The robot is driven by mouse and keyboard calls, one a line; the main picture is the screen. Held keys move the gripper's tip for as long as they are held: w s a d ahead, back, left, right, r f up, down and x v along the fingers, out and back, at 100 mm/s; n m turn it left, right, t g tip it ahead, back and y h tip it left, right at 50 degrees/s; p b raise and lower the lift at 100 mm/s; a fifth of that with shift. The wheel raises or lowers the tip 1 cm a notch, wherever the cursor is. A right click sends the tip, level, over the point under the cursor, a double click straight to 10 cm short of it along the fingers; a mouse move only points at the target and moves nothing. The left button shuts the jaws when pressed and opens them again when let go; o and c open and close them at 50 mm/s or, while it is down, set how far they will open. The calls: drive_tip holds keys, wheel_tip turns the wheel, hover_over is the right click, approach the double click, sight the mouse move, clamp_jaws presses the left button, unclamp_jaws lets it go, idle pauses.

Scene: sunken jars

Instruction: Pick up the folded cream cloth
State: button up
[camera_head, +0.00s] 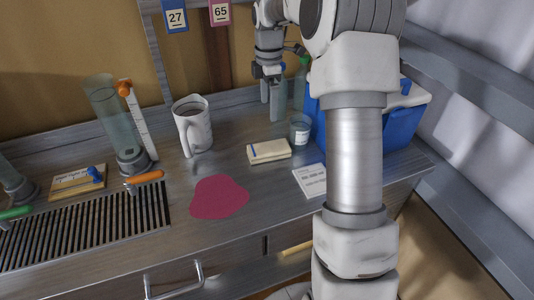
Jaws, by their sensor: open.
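The folded cream cloth (269,151) lies flat on the metal worktop, a small cream block shape with a dark line along its left edge. My gripper (272,100) hangs above and behind the cloth, pointing down, with its fingers apart and nothing seen between them. It looks clear of the cloth; the exact height gap cannot be told from this one view.
A marbled mug (194,128) stands left of the cloth, a small glass jar (300,129) to its right. A magenta patch (218,196) lies in front, a printed card (311,180) at front right. A blue-and-white box (402,122) stands behind my arm. Tall glass tube (112,115) at left.

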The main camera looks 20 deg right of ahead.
sight(269, 147)
drive_tip(key=f+b, duration=0.1)
drive_tip(key=f, duration=0.7)
drive_tip(key=f+b, duration=0.2)
drive_tip(key=f, duration=0.6)
drive_tip(key=shift+s+f+b, duration=0.2)
drive_tip(key=shift+f+b, duration=0.1)
drive_tip(key=c, duration=1.2)
drive_tip(key=shift+r, duration=0.15)
wheel_tip(269, 147, up, 18)
drive_tip(key=p, duration=0.3)
drive_tip(key=shift+p, duration=0.35)
